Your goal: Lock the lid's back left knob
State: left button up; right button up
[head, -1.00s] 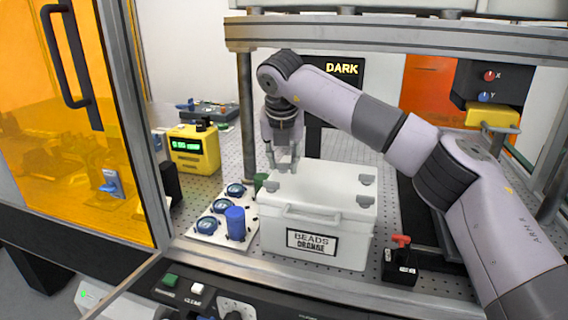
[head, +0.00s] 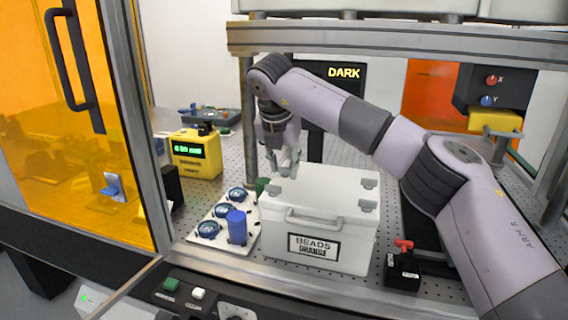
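The white box (head: 318,247) labelled BEADS ORANGE stands on the perforated table with its white lid (head: 325,190) on. Two grey knobs show on the lid's right side, the back right knob (head: 369,181) and the front right knob (head: 367,205). My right gripper (head: 283,170) points down at the lid's back left corner, its fingertips at about lid height. The back left knob is hidden behind its fingers. I cannot tell whether the fingers touch the knob or how far apart they are. My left gripper is not in view.
A white plate (head: 196,234) with blue-rimmed round parts and a blue cylinder (head: 237,226) lies left of the box. A black block with a red switch (head: 403,268) stands at right. A yellow meter (head: 196,153) stands behind left. A metal beam (head: 400,42) crosses above my arm.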

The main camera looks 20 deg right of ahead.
jog(key=o, duration=0.5)
jog(key=v, duration=1.2)
